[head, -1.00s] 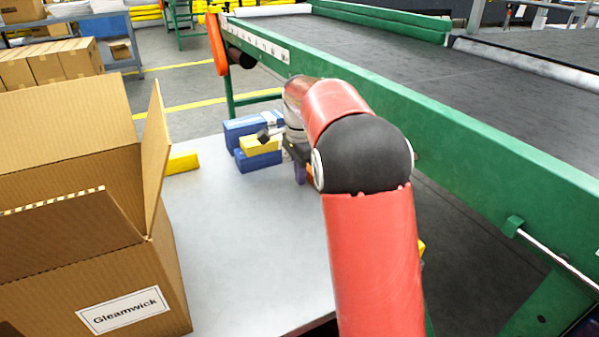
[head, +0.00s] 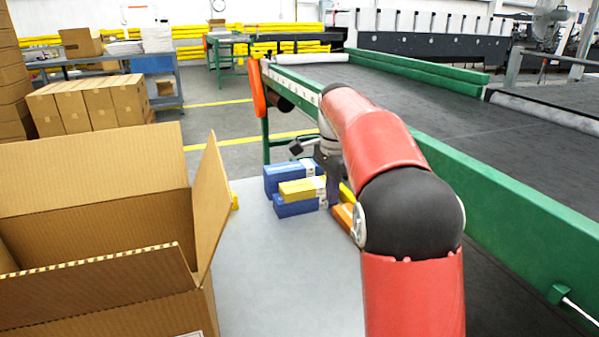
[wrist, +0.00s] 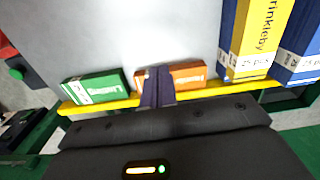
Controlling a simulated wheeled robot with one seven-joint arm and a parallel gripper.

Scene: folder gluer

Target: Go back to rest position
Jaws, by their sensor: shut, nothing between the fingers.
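My red arm reaches forward over the grey table (head: 290,265) in the head view. My gripper (wrist: 157,88) shows two dark fingers close together in the wrist view, shut with nothing between them. In that view the fingers stand in front of an orange box (wrist: 188,76), covering part of it. A green box (wrist: 97,87) is to their left. In the head view my gripper is mostly hidden behind my arm, just right of a small stack of blue boxes (head: 296,207) and a yellow box (head: 297,190). The orange box (head: 343,215) shows partly beside my arm.
A large open cardboard carton (head: 100,315) stands at the left of the table. A green-framed conveyor (head: 500,215) runs along the right. A yellow strip (wrist: 120,103) lines the table edge near the gripper. The middle of the table is clear.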

